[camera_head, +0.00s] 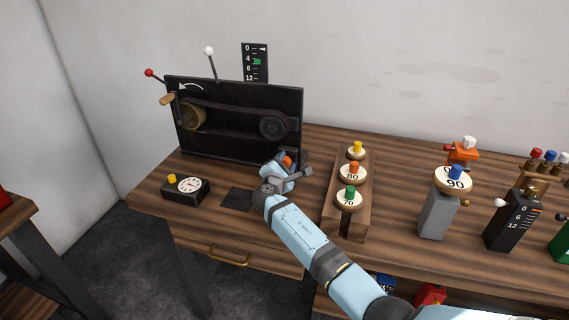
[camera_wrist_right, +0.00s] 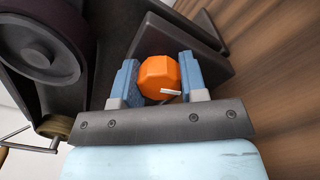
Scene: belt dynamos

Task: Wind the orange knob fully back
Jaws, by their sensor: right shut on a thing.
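The orange knob (camera_wrist_right: 158,74) is an octagonal knob with a white pointer mark, low on the right of the black belt machine (camera_head: 236,98). In the head view only a bit of the orange knob (camera_head: 287,160) shows past my gripper. My right gripper (camera_head: 284,168) is at the knob. In the right wrist view its two blue finger pads (camera_wrist_right: 158,82) stand on either side of the knob, shut on it. My left gripper is not in view.
A wooden rack (camera_head: 360,211) with numbered round-topped pieces stands right of my arm. A small black dial box (camera_head: 186,190) and a dark square pad (camera_head: 237,199) lie left of it. A grey post (camera_head: 434,215) and black box (camera_head: 507,222) stand further right.

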